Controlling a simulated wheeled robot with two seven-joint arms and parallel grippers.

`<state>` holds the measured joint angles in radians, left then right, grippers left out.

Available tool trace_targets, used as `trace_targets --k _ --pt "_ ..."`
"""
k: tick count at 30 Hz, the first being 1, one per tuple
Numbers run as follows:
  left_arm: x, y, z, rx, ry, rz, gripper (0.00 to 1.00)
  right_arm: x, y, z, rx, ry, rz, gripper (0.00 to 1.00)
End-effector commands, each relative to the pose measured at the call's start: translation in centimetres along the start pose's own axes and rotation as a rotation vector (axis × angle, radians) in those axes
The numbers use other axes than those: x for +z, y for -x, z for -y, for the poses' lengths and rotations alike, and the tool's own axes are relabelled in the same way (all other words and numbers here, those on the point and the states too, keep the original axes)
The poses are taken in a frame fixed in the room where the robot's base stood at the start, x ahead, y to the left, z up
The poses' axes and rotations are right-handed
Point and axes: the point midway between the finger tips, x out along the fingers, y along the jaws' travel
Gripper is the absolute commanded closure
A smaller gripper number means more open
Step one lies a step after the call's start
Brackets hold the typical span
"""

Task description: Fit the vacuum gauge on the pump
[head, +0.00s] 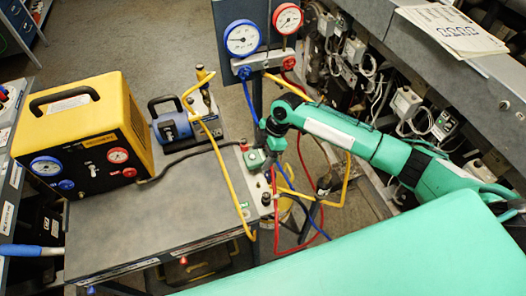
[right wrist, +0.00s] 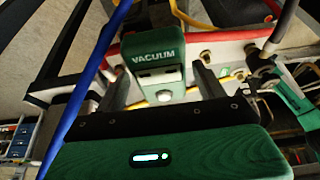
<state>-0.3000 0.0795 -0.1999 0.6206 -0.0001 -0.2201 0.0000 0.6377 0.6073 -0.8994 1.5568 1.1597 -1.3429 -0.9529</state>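The vacuum gauge (right wrist: 156,60) is a small green box with the word VACUUM; in the head view it is the green piece (head: 255,159) at the bench's right edge, by a pale block with fittings. My right gripper (right wrist: 163,84) is open, its two fingers on either side of the gauge, with a clear gap at the right finger. In the head view the right gripper (head: 265,147) is small and partly hidden by its arm. My left gripper is not in view.
A yellow machine (head: 85,125) with two gauges stands on the grey bench (head: 160,225). A manifold (head: 262,62) with blue and red gauges stands behind. Yellow, red and blue hoses hang around the right gripper. The bench's middle is clear.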

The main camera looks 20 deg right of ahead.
Motion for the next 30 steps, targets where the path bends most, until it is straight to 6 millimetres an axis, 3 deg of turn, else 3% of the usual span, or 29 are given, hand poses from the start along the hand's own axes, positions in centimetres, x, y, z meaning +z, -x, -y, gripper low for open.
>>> trace_targets --k 1,5,6,20,30 --pt "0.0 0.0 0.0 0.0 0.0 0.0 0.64 0.0 0.0 0.0 0.0 0.0 0.0 0.39" --pt "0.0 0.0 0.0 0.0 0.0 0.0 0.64 0.0 0.0 0.0 0.0 0.0 0.0 0.65" --pt "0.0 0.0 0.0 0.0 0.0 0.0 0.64 0.0 0.0 0.0 0.0 0.0 0.0 0.66" --pt "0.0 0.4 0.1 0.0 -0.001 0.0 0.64 -0.2 0.5 -0.1 0.002 0.0 -0.001 0.66" --pt "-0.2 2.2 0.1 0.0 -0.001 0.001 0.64 -0.8 2.2 0.0 0.001 0.0 -0.001 0.66"
